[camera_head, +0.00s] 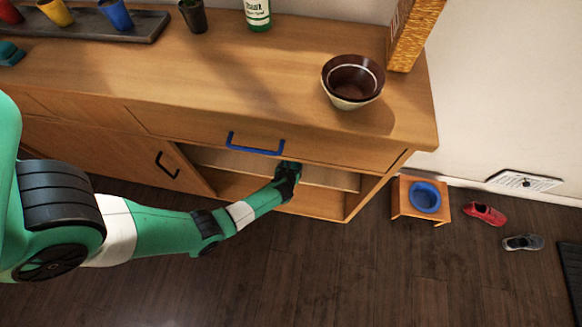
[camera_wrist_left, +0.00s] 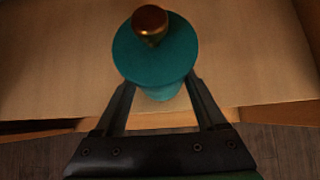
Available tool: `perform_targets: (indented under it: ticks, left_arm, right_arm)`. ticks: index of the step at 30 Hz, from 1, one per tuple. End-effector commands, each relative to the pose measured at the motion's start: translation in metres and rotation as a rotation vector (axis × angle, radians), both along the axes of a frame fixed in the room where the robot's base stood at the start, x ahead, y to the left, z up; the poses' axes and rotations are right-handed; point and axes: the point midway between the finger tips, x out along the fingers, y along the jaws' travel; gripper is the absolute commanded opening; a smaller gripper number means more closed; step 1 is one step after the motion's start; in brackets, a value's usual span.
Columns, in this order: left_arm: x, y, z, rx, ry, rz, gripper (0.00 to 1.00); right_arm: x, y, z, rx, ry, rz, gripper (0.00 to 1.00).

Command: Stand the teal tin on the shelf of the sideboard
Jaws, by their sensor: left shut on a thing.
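The teal tin (camera_wrist_left: 153,60), with a round lid and a copper knob on top, shows upright in the left wrist view. My left gripper (camera_wrist_left: 155,105) is shut on it, one finger on each side. In the head view my left gripper (camera_head: 288,172) reaches into the sideboard's open compartment under the blue handle, and the tin is hidden there. The shelf (camera_head: 335,179) is a pale wooden board inside that compartment. In the wrist view the tin is over the shelf (camera_wrist_left: 60,70); I cannot tell whether its base touches it. My right gripper is not in view.
The sideboard top (camera_head: 230,75) carries stacked bowls (camera_head: 352,80), a green bottle (camera_head: 257,14), a dark cup (camera_head: 193,15) and a tray (camera_head: 85,25) of coloured cups. A drawer with a blue handle (camera_head: 255,146) lies just above the opening. A small stool (camera_head: 405,205) stands right.

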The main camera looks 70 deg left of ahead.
Motion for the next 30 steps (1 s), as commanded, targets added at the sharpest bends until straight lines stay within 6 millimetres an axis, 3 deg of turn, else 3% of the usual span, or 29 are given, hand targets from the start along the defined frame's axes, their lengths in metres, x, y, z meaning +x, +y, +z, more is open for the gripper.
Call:
perform_targets:
  ticks: [1, 12, 13, 17, 27, 30]
  left_arm:
    - [0.0, 0.0, -0.013, 0.0, -0.001, -0.001, 0.0]
    - [0.0, 0.0, -0.012, 0.0, 0.002, 0.0, 0.0]
    - [-0.001, 0.0, -0.013, 0.0, 0.002, 0.0, 0.77]
    - [0.0, 0.0, -0.012, 0.0, 0.001, 0.001, 1.0]
    - [0.0, 0.0, -0.008, 0.001, -0.002, 0.0, 1.0]
    - [-0.006, -0.01, 0.008, -0.001, 0.003, -0.002, 1.0]
  right_arm:
    - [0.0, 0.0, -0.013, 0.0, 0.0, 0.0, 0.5]
    - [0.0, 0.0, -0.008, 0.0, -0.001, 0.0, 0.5]
    - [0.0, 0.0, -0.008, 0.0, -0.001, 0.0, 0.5]
    - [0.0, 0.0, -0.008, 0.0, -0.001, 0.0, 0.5]
    - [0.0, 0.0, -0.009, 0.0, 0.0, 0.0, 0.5]
    - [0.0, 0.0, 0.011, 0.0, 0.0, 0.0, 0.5]
